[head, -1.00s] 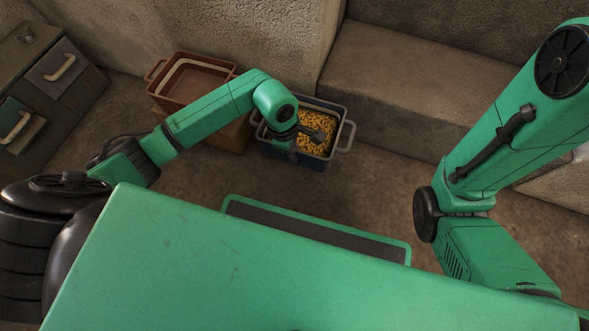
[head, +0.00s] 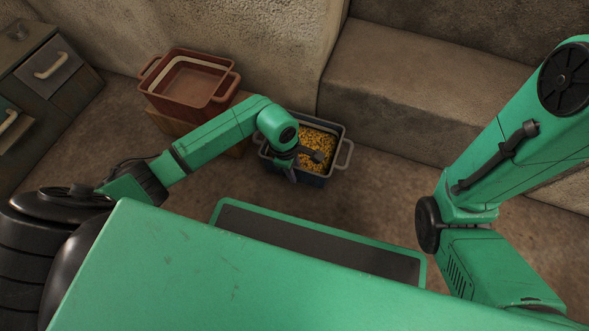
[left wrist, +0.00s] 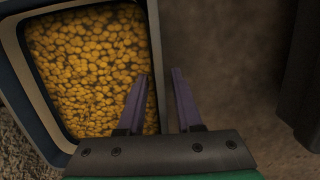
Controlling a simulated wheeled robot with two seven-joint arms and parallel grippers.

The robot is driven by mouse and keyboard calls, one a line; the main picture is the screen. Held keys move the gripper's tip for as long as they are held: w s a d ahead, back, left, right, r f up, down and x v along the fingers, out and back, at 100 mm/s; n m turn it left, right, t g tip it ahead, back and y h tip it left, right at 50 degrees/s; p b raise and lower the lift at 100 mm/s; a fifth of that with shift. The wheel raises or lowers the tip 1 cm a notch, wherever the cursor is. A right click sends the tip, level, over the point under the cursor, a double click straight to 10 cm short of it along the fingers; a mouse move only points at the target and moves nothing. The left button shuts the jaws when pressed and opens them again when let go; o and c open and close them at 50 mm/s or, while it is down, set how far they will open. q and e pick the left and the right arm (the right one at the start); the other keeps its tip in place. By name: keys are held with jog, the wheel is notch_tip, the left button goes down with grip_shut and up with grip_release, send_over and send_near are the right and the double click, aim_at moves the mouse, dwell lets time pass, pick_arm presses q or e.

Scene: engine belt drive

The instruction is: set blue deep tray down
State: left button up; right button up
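The blue deep tray (head: 316,180) has a pale rim, grey end handles and a fill of small yellow pieces. In the head view it sits low by the stone ledge, apparently on the floor; its underside is hidden. My left gripper (head: 301,165) is at its near side. In the left wrist view the tray (left wrist: 38,92) fills the left. The left gripper (left wrist: 159,76) is open, one finger over the yellow pieces and the other outside, with the tray's wall between them and gaps visible. My right arm shows at the right, but its gripper is out of view.
A red-brown tray (head: 185,95) stands on a wooden box (head: 163,122) to the left. A drawer cabinet (head: 45,85) is at the far left. A stone ledge (head: 420,95) runs behind the blue tray. Floor in front of the tray is clear.

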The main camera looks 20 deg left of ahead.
pick_arm(q)
jog(key=r+p, duration=0.2)
jog(key=r, duration=0.1)
jog(key=r+p, duration=0.2)
jog(key=a+r+p, duration=0.1)
jog(key=r+p, duration=0.1)
jog(key=r, duration=0.1)
jog(key=shift+s+a+r, duration=0.1)
jog(key=shift+r, duration=0.2)
jog(key=r, duration=0.1)
jog(key=r+p, duration=0.2)
jog(key=shift+s+a+r, duration=0.1)
jog(key=shift+a+r, duration=0.15)
jog(key=shift+a, duration=0.05)
jog(key=shift+d, duration=0.1)
